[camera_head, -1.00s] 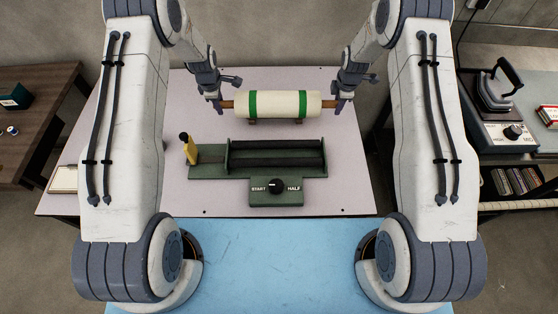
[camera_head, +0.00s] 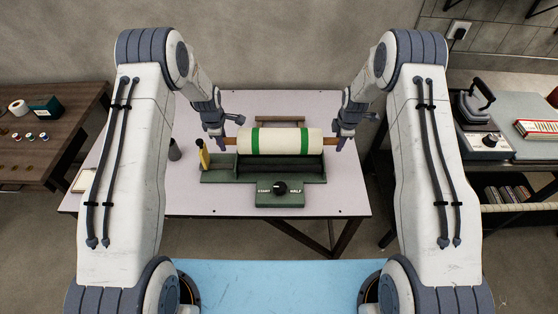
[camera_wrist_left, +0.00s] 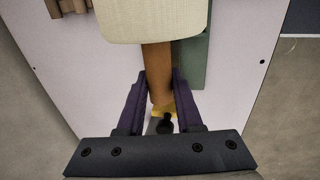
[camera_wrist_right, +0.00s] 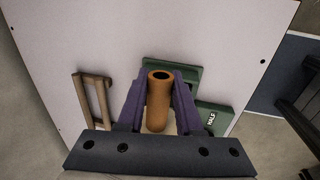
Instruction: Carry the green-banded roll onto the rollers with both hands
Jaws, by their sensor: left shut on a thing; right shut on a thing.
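The cream roll with green bands (camera_head: 280,141) is level in the head view, over the back part of the green roller stand (camera_head: 280,201). It hides part of the dark rollers (camera_head: 278,166); I cannot tell whether it touches them. My left gripper (camera_head: 227,143) is shut on the roll's left wooden handle, which also shows in the left wrist view (camera_wrist_left: 156,70). My right gripper (camera_head: 335,144) is shut on the right handle, seen end-on in the right wrist view (camera_wrist_right: 158,100).
An empty wooden rack (camera_head: 280,119) lies behind the roll. A black dial (camera_head: 280,188) is in front. The pale table (camera_head: 345,190) is clear at right.

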